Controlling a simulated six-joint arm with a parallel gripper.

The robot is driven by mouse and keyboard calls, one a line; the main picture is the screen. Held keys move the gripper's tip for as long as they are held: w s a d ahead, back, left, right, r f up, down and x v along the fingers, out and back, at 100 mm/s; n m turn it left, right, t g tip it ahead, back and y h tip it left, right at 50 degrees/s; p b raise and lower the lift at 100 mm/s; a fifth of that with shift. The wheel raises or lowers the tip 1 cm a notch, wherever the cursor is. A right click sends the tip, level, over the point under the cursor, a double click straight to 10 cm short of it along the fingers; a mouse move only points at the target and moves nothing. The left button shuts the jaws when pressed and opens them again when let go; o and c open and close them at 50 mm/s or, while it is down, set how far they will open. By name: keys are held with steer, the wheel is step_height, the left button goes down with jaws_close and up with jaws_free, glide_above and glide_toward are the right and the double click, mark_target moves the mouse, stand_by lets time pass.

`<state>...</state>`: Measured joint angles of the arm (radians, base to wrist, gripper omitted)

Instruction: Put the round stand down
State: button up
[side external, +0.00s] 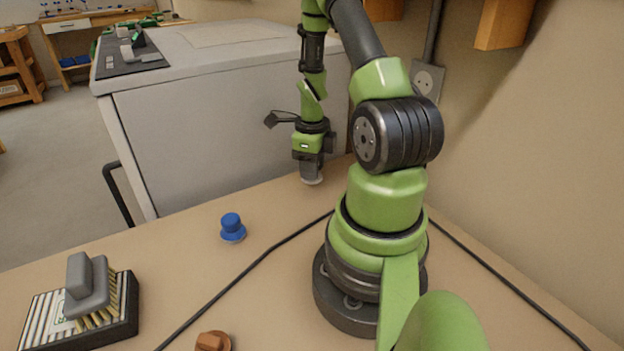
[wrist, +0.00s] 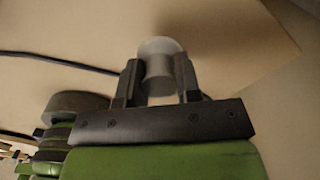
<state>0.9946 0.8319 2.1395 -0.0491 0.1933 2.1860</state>
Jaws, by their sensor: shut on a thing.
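A pale grey round stand (side external: 312,181) is in my gripper (side external: 311,172), low over the back of the bench beside the grey cabinet in the side external view. In the wrist view, the round stand (wrist: 160,58) sits between the two dark fingers of my gripper (wrist: 159,82), which are shut on its narrower part. Its wide round end points away from the palm. I cannot tell whether it touches the bench top. Most of the stand is hidden by the fingers in the side external view.
A blue knobbed piece (side external: 232,228) and a brown piece (side external: 212,342) stand on the bench (side external: 180,265). A grey brush (side external: 88,285) rests on a striped box (side external: 122,318) at the left. A black cable (side external: 250,267) crosses the bench. The grey cabinet (side external: 220,125) stands behind.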

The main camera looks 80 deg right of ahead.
steer(key=shift+f, duration=1.7)
steer(key=shift+f, duration=0.2)
steer(key=o, duration=0.9)
